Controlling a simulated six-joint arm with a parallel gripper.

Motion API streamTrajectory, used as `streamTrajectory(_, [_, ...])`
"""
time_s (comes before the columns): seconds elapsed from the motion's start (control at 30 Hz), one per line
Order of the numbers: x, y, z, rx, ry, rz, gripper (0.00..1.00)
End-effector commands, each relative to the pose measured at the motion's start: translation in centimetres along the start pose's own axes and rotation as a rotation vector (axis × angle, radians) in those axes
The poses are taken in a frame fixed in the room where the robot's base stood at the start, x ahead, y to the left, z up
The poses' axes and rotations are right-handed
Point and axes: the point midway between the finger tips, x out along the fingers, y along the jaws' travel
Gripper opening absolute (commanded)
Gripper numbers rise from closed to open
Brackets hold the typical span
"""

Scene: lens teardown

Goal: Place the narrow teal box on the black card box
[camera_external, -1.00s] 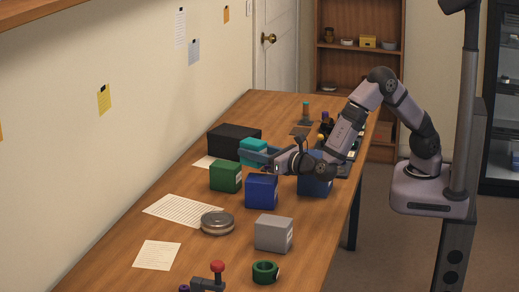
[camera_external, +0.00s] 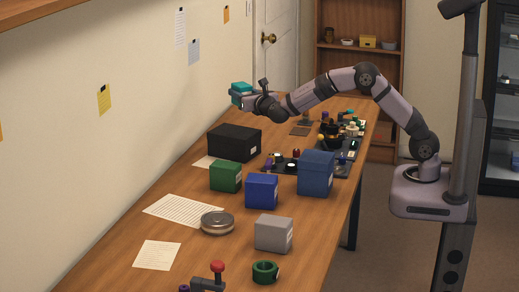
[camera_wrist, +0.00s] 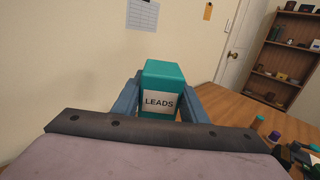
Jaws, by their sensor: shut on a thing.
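The narrow teal box (camera_external: 241,88) is held in my gripper (camera_external: 243,97), well above the table. In the wrist view the teal box (camera_wrist: 162,85) stands between the two blue fingers (camera_wrist: 160,100), with a white label reading "LEADS" towards me. My gripper is shut on it. The black card box (camera_external: 234,142) sits on the table near the wall, below the teal box in the external view and apart from it. Its top looks bare. The black card box is not visible in the wrist view.
A green box (camera_external: 225,176), a blue box (camera_external: 261,190) and a larger blue box (camera_external: 315,172) stand in front of the black box. Dark trays with small parts (camera_external: 335,145) lie to the right. A grey box (camera_external: 273,233) and round tin (camera_external: 217,222) stand nearer the front.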

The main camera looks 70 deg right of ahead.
Motion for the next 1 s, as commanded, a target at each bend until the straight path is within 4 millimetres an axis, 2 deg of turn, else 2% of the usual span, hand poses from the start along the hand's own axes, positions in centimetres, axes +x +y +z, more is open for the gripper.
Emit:
streamTrajectory(0.17, [0.2,-0.2,-0.2,-0.001,0.001,-0.003,0.14])
streamTrajectory(0.6, [0.2,-0.1,-5.8,-0.001,0.001,-0.003,0.14])
streamTrajectory(0.87, [0.1,-0.1,-6.3,0.001,-0.001,-0.003,0.14])
streamTrajectory(1.0, [0.1,-0.1,-7.6,-0.003,0.001,-0.003,0.14])
